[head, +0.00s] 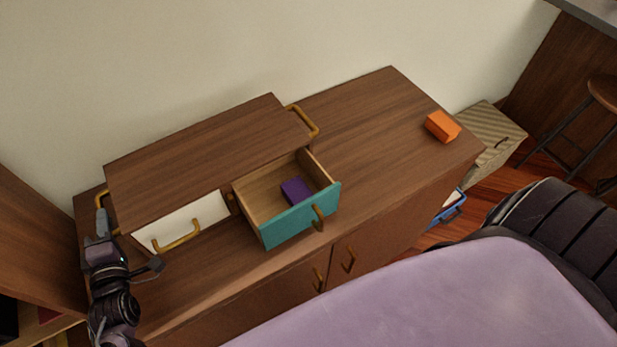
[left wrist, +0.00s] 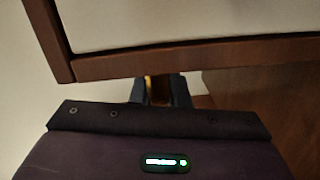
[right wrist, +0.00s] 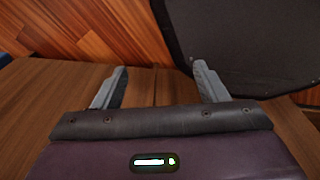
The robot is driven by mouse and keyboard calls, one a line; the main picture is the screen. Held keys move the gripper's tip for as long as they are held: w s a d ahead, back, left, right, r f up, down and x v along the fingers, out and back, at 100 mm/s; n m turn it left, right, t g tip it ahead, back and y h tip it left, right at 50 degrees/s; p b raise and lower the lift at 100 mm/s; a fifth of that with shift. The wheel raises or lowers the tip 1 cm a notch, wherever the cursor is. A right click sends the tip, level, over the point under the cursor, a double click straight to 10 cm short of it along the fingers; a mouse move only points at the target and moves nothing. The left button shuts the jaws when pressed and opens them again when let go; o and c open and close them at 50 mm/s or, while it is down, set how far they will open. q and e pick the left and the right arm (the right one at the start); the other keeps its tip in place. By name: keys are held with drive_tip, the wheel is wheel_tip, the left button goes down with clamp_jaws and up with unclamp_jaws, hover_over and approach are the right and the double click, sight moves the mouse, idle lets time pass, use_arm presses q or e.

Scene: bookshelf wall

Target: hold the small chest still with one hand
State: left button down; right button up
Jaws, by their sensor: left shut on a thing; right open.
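The small chest (head: 200,150) stands on a wooden cabinet against the wall. Its white drawer (head: 182,226) is closed. Its teal drawer (head: 302,217) is pulled open, with a purple block (head: 296,191) inside. My left gripper (head: 102,222) is at the chest's left end, shut on the brass side handle (head: 100,199). In the left wrist view, a bit of brass (left wrist: 158,88) shows between the fingers, below the white drawer front; the fingers hide most of it. My right gripper (right wrist: 160,72) is open and empty in the right wrist view, outside the head view.
An orange block (head: 442,127) lies on the right of the cabinet top (head: 385,125), with bare wood between it and the chest. A striped box (head: 490,135) and a stool (head: 603,95) stand at the right. The cabinet doors (head: 375,245) are closed.

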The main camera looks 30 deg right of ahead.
sight(322, 218)
drive_tip(key=shift+d, duration=0.1)
drive_tip(key=shift+c, duration=0.5)
